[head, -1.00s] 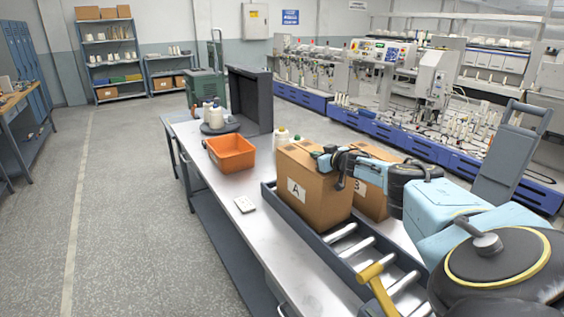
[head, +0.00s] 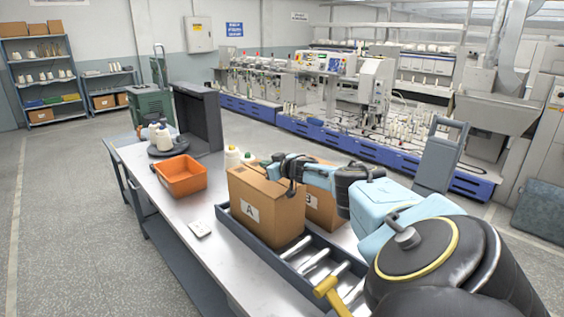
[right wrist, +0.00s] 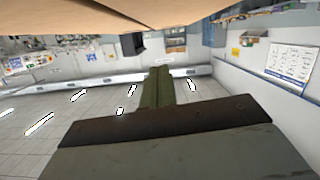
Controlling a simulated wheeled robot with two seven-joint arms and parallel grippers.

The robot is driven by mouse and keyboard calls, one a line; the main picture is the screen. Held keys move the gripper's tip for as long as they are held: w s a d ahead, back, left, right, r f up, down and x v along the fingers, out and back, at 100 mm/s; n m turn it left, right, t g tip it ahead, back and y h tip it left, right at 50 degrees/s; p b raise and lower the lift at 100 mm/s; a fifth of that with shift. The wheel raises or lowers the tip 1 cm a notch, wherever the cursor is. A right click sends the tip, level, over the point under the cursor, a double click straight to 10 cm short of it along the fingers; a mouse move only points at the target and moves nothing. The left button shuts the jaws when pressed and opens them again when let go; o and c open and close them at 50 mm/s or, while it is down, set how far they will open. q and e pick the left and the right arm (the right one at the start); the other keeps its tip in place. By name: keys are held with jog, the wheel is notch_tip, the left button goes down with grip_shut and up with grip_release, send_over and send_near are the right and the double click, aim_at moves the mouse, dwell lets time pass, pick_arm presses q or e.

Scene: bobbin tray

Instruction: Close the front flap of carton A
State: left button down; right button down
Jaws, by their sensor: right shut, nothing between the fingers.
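Carton A (head: 268,215) is a brown cardboard box with a white label "A" on its side, standing upright on the roller conveyor (head: 290,262). My right gripper (head: 278,166) is shut with nothing in it, at the top of carton A on its far right side. Whether it touches the carton, and how the front flap lies, I cannot tell. In the right wrist view the shut fingers (right wrist: 158,86) show below a brown cardboard surface (right wrist: 130,14). My left gripper is not in view.
Carton B (head: 322,208) stands close behind carton A, partly hidden by my right arm. An orange bin (head: 180,176), thread cones (head: 160,138) and a small white card (head: 200,228) are on the metal table (head: 190,205). A yellow handle (head: 328,292) sticks up at the conveyor's near end.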

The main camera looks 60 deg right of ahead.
aim_at(284, 189)
jog(key=shift+s+a+f, duration=0.1)
jog(key=shift+s+f, duration=0.05)
jog(key=shift+s, duration=0.35)
jog(key=shift+s+a+r+p, duration=0.15)
jog(key=shift+s+r+p, duration=0.1)
jog(key=shift+s+p, duration=0.35)
jog(key=shift+s+a, duration=0.15)
jog(key=shift+s, duration=0.4)
jog(key=shift+p+v, duration=0.8)
jog(key=shift+v, duration=1.2)
jog(key=shift+s+a+r, duration=0.15)
jog(key=shift+s+a, duration=0.05)
jog(key=shift+s, duration=0.45)
jog(key=shift+s+a+r, duration=0.15)
jog(key=shift+s+r, duration=0.1)
jog(key=shift+s, duration=0.2)
